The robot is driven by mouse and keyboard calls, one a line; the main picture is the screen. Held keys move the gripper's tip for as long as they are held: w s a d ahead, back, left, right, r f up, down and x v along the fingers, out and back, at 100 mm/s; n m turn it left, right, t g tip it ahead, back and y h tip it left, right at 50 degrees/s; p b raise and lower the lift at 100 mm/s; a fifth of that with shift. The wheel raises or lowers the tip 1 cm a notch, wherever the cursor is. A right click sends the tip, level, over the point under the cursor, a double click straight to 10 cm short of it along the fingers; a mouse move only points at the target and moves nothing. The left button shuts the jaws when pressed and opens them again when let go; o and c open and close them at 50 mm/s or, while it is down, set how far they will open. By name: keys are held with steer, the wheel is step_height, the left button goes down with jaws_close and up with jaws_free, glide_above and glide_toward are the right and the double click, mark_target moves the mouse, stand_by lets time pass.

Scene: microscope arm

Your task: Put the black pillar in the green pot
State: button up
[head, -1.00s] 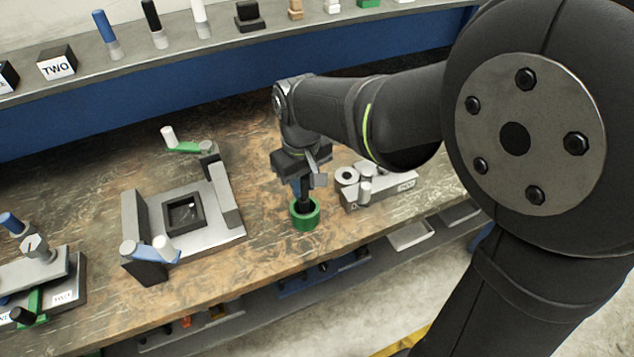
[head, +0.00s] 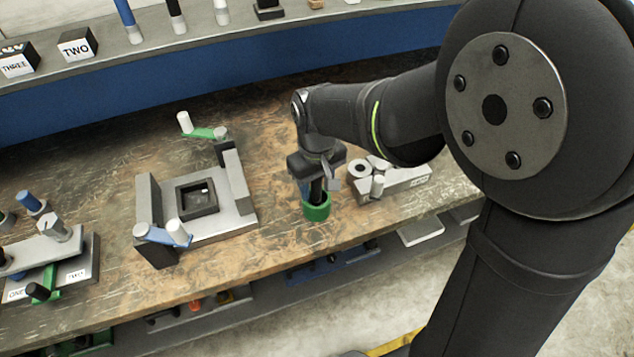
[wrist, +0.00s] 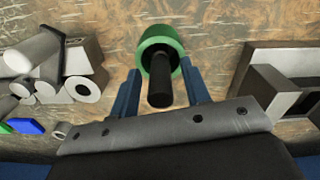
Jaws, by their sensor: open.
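The green pot (head: 317,213) stands on the brown worktable near its front edge. The black pillar (head: 316,190) is upright with its lower end in the pot; how deep it sits is hidden. In the wrist view the pillar (wrist: 160,88) projects from the green pot (wrist: 150,36) towards the camera. My gripper (wrist: 160,72) is open, with one blue finger on each side of the pillar and a gap visible on both sides. In the head view the gripper body hides the pillar's top.
A grey fixture with a black square frame (head: 197,201) and blue and green handles stands left of the pot. A grey block with a ring and white knob (head: 395,183) stands close on the right. A shelf with labelled blocks (head: 77,46) runs along the back.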

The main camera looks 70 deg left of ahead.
steer(key=shift+r, duration=0.15)
step_height(320, 180, up, 12)
stand_by(0.4)
step_height(320, 180, down, 13)
steer(key=shift+r, duration=0.15)
step_height(320, 180, up, 3)
steer(key=shift+f, duration=0.1)
steer(key=shift+r, duration=0.65)
steer(key=shift+f, duration=0.1)
